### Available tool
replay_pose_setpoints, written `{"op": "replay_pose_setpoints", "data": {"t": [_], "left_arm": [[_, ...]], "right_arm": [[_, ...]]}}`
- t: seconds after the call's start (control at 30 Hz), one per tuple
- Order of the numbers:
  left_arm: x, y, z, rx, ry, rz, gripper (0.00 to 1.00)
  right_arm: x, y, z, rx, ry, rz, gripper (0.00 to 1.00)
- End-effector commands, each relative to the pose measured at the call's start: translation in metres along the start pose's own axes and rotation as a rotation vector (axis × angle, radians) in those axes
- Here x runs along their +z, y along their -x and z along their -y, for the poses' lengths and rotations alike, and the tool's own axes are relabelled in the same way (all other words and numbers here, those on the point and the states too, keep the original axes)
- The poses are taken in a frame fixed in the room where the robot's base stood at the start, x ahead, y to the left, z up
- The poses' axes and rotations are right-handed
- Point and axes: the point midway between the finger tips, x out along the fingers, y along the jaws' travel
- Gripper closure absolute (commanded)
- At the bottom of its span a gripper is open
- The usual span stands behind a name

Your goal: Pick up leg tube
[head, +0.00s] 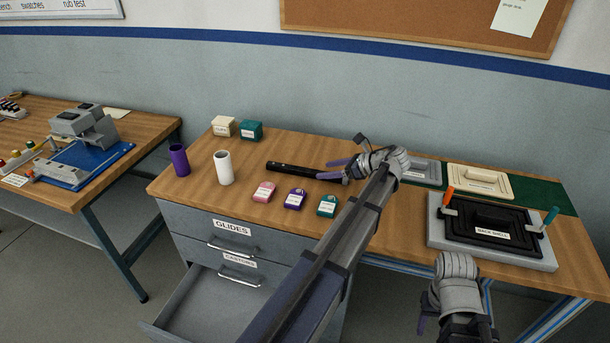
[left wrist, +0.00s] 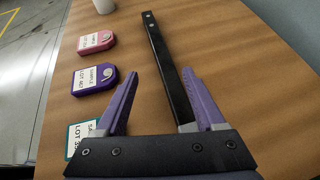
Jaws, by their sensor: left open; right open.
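The leg tube, a long black bar (head: 288,168), lies on the wooden table. In the left wrist view the tube (left wrist: 163,58) runs away from the camera between my open left fingers, closer to the right one. My left gripper (head: 332,168) is over the tube's right end in the head view, and its fingers are spread. Its fingertips also show in the left wrist view (left wrist: 161,74); whether they touch the tube I cannot tell. My right gripper (head: 424,318) is low at the front right, apart from the tube, open and empty.
Pink (head: 264,192), purple (head: 295,198) and teal (head: 327,205) sample pieces lie in front of the tube. A white cup (head: 223,168) and purple cup (head: 180,160) stand left. A black back-shell fixture (head: 490,230) is at right. A drawer (head: 220,305) is open below.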

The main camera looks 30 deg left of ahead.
Motion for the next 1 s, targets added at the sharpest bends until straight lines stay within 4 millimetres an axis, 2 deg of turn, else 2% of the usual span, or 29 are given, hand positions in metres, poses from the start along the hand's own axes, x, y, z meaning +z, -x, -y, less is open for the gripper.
{"op": "replay_pose_setpoints", "data": {"t": [0.2,0.47,0.8,1.0], "left_arm": [[-0.001,-0.023,0.000,0.001,0.002,0.000,0.29],[0.002,-0.031,0.001,0.002,0.001,0.000,0.29],[0.007,-0.075,0.003,0.001,0.001,0.000,0.29],[0.009,-0.075,0.003,0.000,0.000,0.000,0.29]], "right_arm": [[-0.001,-0.012,0.001,0.000,0.000,0.000,0.50],[-0.001,-0.013,0.001,0.000,0.000,0.000,0.50],[-0.002,-0.029,0.003,0.000,0.000,0.000,0.50],[-0.002,-0.028,0.003,0.000,0.000,0.000,0.50]]}}
